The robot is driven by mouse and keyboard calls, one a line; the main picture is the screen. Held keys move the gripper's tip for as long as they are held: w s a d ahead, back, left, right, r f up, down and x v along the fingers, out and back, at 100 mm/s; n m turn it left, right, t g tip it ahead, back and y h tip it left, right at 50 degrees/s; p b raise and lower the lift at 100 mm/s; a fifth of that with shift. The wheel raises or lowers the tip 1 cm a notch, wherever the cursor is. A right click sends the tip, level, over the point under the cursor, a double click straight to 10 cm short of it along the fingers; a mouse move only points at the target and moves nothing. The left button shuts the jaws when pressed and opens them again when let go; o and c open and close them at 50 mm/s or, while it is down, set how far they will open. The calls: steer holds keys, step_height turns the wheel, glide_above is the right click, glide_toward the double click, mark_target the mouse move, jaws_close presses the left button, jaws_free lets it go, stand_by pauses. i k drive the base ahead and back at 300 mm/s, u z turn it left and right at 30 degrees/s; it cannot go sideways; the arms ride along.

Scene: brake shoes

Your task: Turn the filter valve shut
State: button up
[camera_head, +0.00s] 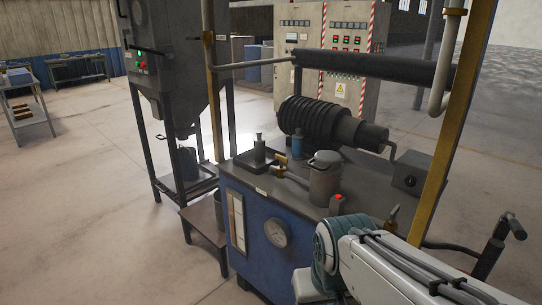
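A grey lidded canister (325,178), which looks like the filter, stands upright on the dark top of a blue machine cabinet (257,238). A short pipe (297,182) runs from it to a small brass fitting (281,161) on its left. This fitting looks like the filter valve, but its handle position is too small to tell. Part of my white arm crosses the lower right, in front of the cabinet. My gripper is not in view.
A gauge (275,232) is on the front.

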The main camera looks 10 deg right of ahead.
mark_target(282, 159)
steer(key=u, duration=0.1)
steer(key=i, duration=1.15)
steer(key=z, duration=0.35)
